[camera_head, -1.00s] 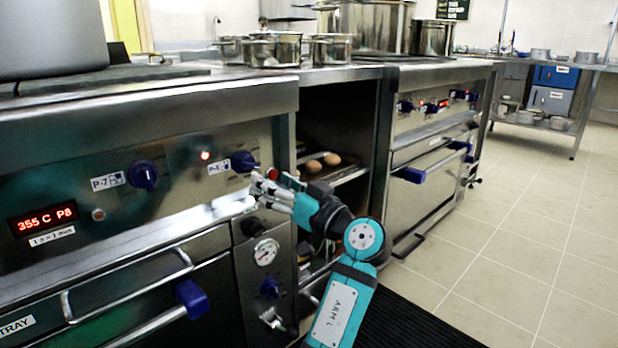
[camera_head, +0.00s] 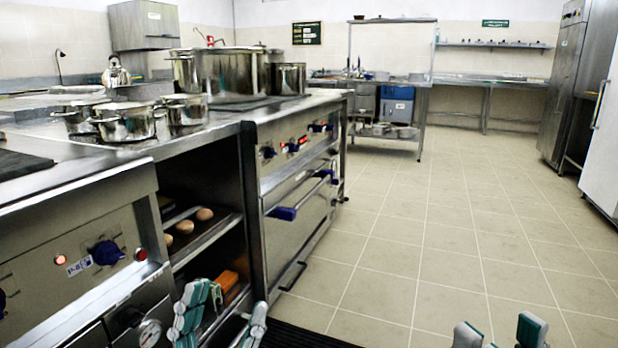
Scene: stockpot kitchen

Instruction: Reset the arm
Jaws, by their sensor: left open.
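My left gripper (camera_head: 232,300) shows at the bottom of the head view, left of centre. Its teal and grey fingers stand apart with nothing seen between them, in front of the open shelf unit. My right gripper (camera_head: 499,332) shows only by its fingertips at the bottom edge, right of centre. The tips are apart and no object shows between them; the rest is cut off by the frame.
A stove (camera_head: 85,270) is at the left. An open shelf (camera_head: 208,236) holds several eggs, with an orange item (camera_head: 228,281) below. An oven (camera_head: 300,215) stands beyond. Pots (camera_head: 125,121) stand on the counter. The tiled floor (camera_head: 430,230) is clear.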

